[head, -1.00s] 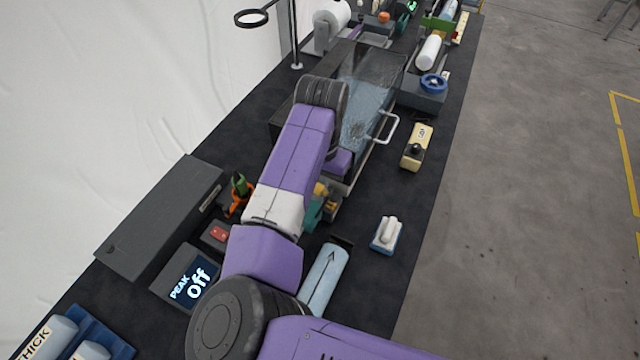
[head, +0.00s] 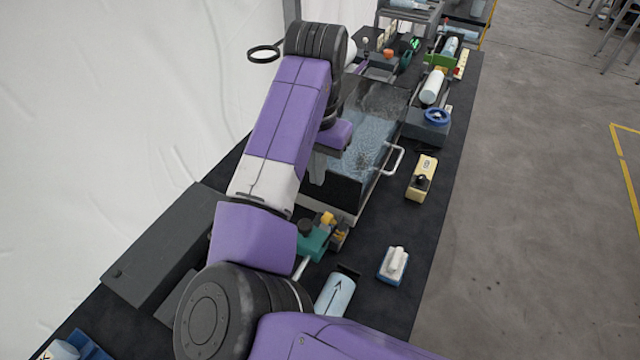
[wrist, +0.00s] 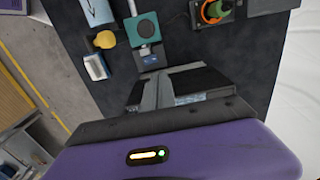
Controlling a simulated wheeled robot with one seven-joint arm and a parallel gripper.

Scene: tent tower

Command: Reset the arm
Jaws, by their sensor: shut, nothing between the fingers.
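My arm reaches over the bench from the bottom of the head view, its wrist raised near the clear-walled water tank (head: 362,150). In the wrist view my gripper (wrist: 168,88) is shut and empty, held above the dark bench top. In that view it is near a teal device (wrist: 142,30), which also shows in the head view (head: 312,243) beside my arm. I cannot tell the exact height of the fingers over the bench.
A long dark box (head: 165,250) lies left. The right bench edge borders open floor.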

